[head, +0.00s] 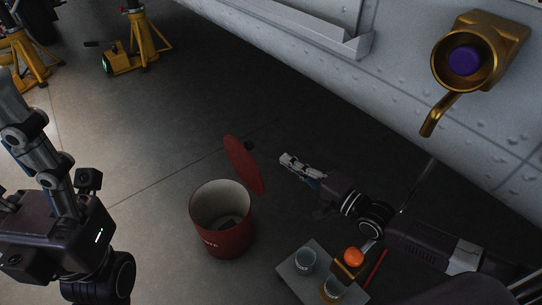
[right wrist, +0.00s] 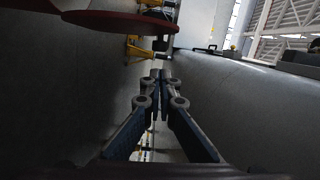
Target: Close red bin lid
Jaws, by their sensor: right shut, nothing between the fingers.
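The red bin (head: 224,238) stands on the floor in the middle of the head view, its mouth open and something dark inside. Its red lid (head: 243,165) is raised and tilted steeply at the bin's far side, with a small dark knob behind it. My right gripper (head: 287,161) is shut and empty, to the right of the lid, with a gap between them. In the right wrist view its fingers (right wrist: 160,76) meet, and the lid's edge (right wrist: 115,21) shows at upper left. My left gripper (head: 12,95) is at the left edge, away from the bin; its opening cannot be judged.
A grey tray (head: 292,272) with glasses and an orange-topped item stands at the lower right of the bin. Yellow jack stands (head: 146,38) stand at the back left. A riveted aircraft side (head: 400,100) with a gold fitting (head: 480,50) bounds the right. The floor left of the bin is clear.

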